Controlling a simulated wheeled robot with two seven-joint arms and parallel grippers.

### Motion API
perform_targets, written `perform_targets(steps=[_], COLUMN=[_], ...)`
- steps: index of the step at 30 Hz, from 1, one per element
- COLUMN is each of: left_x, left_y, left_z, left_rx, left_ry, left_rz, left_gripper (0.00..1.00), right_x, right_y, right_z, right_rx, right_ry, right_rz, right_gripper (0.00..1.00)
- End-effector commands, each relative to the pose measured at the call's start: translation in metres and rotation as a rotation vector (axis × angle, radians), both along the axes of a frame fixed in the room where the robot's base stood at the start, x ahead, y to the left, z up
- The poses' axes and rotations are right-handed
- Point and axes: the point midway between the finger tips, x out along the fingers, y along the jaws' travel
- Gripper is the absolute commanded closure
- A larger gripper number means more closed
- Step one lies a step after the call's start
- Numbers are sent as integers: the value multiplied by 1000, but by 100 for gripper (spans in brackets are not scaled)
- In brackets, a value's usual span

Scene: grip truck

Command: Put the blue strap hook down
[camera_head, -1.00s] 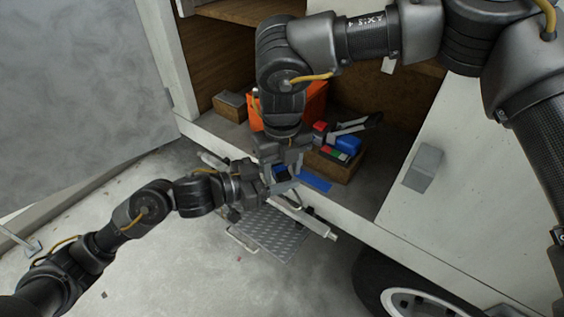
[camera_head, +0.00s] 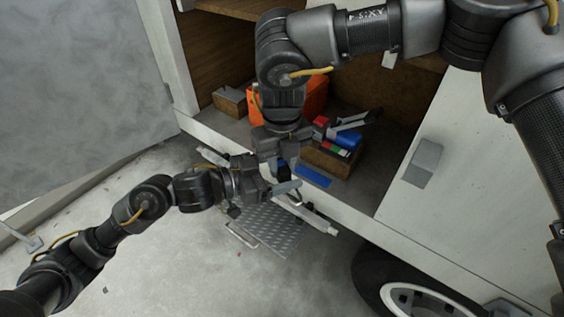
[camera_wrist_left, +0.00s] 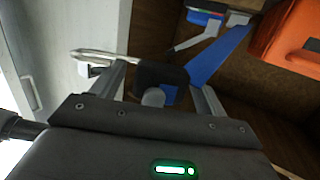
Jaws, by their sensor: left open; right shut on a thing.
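The blue strap (camera_head: 313,176) lies at the edge of the truck's compartment floor. In the left wrist view the strap (camera_wrist_left: 215,60) runs down to a black block and a small blue piece between my left gripper's fingers. My left gripper (camera_head: 284,185) is open, its fingers apart on either side of that spot. My right gripper (camera_head: 282,168) reaches down from above, close beside the left one, and is shut on the blue strap hook. The hook itself is mostly hidden by the two grippers.
An orange case (camera_head: 315,100) and a wooden box (camera_head: 332,160) with red, green and blue items stand in the compartment. A metal step (camera_head: 270,232) hangs below the sill. A wheel (camera_head: 410,295) is at lower right. The open door is at left.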

Motion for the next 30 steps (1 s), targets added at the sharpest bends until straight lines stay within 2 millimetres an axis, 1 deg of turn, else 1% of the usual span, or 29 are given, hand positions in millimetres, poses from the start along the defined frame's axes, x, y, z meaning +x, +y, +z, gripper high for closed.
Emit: perform_targets(steps=[2, 5, 12, 18, 21, 24, 28, 30], left_x=[-2, -7, -29, -45, -50, -53, -54, -55], left_y=[4, 15, 59, 90, 99, 104, 106, 106], left_z=[0, 1, 8, 14, 16, 17, 18, 15], left_rx=[1, 2, 4, 3, 2, 1, 0, 0], left_ry=[0, 1, 1, 1, 1, 1, 1, 9], left_rz=[1, 3, 3, 2, 1, 1, 0, 0], left_gripper=[26, 26, 26, 26, 26, 26, 26, 26], right_x=[0, 0, 0, 0, 0, 0, 0, 0], right_y=[0, 0, 0, 0, 0, 0, 0, 0], right_z=[0, 0, 0, 0, 0, 0, 0, 0], right_rx=[0, 0, 0, 0, 0, 0, 0, 0], right_ry=[0, 0, 0, 0, 0, 0, 0, 0], right_rz=[0, 0, 0, 0, 0, 0, 0, 0], right_gripper=[98, 98, 98, 98, 98, 98, 98, 98])
